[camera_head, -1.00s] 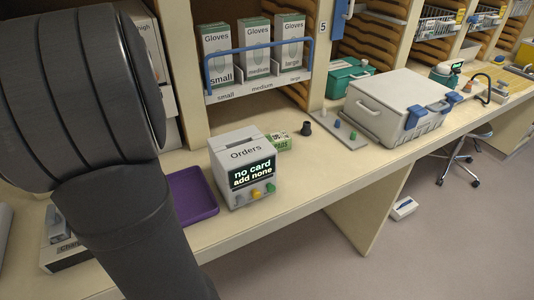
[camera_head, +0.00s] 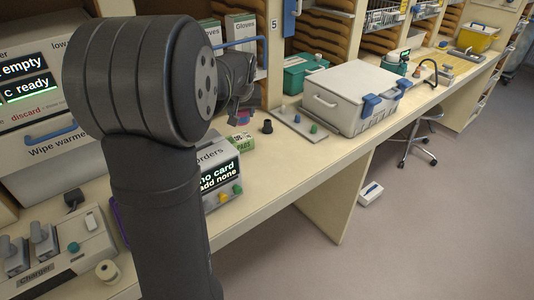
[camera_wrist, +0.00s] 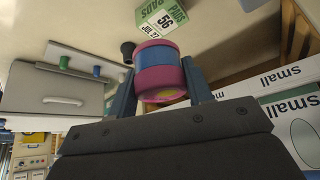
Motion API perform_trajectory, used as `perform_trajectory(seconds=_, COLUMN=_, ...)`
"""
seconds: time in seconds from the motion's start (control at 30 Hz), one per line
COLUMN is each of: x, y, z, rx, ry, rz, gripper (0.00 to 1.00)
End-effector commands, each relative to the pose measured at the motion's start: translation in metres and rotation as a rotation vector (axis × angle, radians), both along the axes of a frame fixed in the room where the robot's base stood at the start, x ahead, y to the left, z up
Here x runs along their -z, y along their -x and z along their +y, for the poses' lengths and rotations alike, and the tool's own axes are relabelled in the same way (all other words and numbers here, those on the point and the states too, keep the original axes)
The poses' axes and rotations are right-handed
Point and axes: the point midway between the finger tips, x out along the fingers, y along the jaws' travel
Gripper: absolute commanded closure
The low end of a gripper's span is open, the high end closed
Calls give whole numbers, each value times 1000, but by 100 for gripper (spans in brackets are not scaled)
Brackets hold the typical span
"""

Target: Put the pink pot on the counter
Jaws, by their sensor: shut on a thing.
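The pink pot (camera_wrist: 158,56), a short cylinder with a blue middle band, is between the two fingers of my gripper (camera_wrist: 160,88) in the wrist view. My gripper is shut on it. In the head view, my gripper (camera_head: 241,115) is behind my arm, near the glove shelf, and only a small bit of pink shows there. The cream counter (camera_head: 288,183) runs along the wall and also shows in the wrist view (camera_wrist: 80,22). I cannot tell how high the pot is above it.
A pads box (camera_head: 241,142), a black cup (camera_head: 267,126) and a grey plate with knobs (camera_head: 301,125) are near the gripper. The orders box (camera_head: 222,184) is partly hidden by my arm. A large grey case (camera_head: 352,98) stands further right. The counter's front strip is clear.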

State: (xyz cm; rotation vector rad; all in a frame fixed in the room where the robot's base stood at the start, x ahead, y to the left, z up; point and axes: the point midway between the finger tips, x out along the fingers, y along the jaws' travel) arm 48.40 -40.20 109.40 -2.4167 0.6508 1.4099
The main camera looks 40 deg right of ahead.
Motion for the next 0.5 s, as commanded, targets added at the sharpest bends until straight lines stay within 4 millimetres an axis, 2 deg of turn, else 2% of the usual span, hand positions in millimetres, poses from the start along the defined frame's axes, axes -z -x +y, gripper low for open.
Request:
perform_trajectory(seconds=0.03, x=6, y=17, z=-21, rx=36, ry=-1, rz=0, gripper=77)
perform_trajectory(seconds=0.2, x=22, y=71, z=-78, rx=131, ry=1, rz=-2, gripper=77)
perform_trajectory(seconds=0.3, x=30, y=101, z=-104, rx=178, ry=3, rz=-2, gripper=77)
perform_trajectory(seconds=0.5, x=41, y=143, z=-134, rx=240, ry=7, rz=-3, gripper=77)
